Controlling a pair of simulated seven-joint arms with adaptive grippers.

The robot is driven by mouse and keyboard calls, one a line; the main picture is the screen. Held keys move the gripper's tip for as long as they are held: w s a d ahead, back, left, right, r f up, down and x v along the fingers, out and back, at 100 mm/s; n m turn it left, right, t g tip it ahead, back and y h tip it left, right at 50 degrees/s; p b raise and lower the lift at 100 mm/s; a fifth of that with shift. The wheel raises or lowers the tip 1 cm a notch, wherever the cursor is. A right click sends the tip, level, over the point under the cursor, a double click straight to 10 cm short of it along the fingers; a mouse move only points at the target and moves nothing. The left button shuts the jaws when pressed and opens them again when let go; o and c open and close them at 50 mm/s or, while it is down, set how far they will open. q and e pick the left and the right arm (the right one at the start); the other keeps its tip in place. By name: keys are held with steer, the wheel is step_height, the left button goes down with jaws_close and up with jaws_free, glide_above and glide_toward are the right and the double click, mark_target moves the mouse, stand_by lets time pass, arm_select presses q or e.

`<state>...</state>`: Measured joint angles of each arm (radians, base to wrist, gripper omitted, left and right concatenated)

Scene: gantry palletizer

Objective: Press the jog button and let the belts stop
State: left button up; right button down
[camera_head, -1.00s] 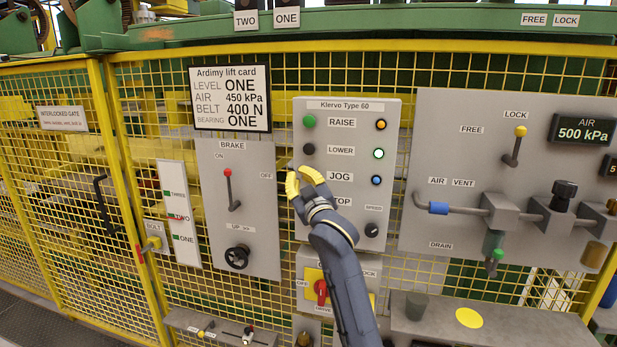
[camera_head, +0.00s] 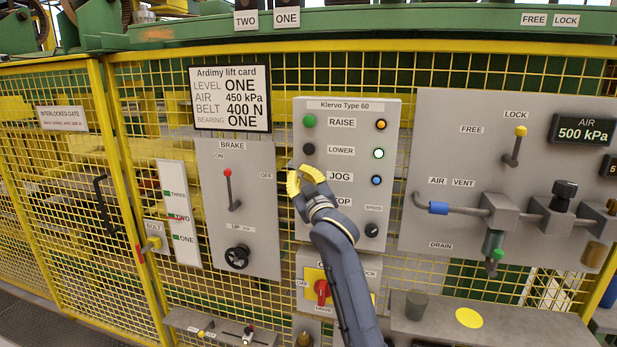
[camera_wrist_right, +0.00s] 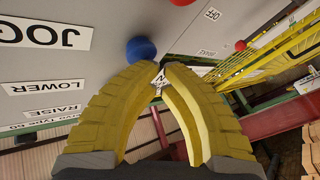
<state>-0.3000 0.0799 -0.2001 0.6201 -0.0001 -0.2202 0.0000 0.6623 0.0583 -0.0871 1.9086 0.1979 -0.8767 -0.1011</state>
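The control panel (camera_head: 350,109) is grey and labelled Klervo Type 60. Its JOG label (camera_head: 340,177) has a blue lamp (camera_head: 376,180) to the right. My right gripper (camera_head: 303,173) is in front of the panel, left of that label, and hides the jog button in the head view. In the right wrist view the round blue jog button (camera_wrist_right: 140,48) shows just beyond the yellow fingertips (camera_wrist_right: 160,70), which are drawn together with nothing between them. I cannot tell whether they touch the button. A red button (camera_wrist_right: 183,2) lies beyond it. My left gripper is out of view. No belt is clearly visible.
A green button (camera_head: 309,121) and a black button (camera_head: 309,149) sit above my gripper. The brake panel (camera_head: 255,200) with its red-tipped lever (camera_head: 229,188) is to the left. The air panel (camera_head: 455,120) is to the right. Yellow mesh fencing (camera_head: 60,175) runs behind.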

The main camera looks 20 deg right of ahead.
steer(key=shift+w+d, duration=0.15)
steer(key=shift+w, duration=0.15)
stand_by(0.5)
steer(key=shift+s, duration=0.1)
stand_by(0.4)
steer(key=shift+s+a, duration=0.5)
steer(key=shift+s, duration=0.2)
steer(key=shift+s+a, duration=0.45)
steer(key=shift+s, duration=0.25)
steer(key=shift+s+a, duration=0.45)
steer(key=shift+s, duration=0.25)
steer(key=shift+s+a, duration=0.45)
steer(key=shift+s, duration=0.25)
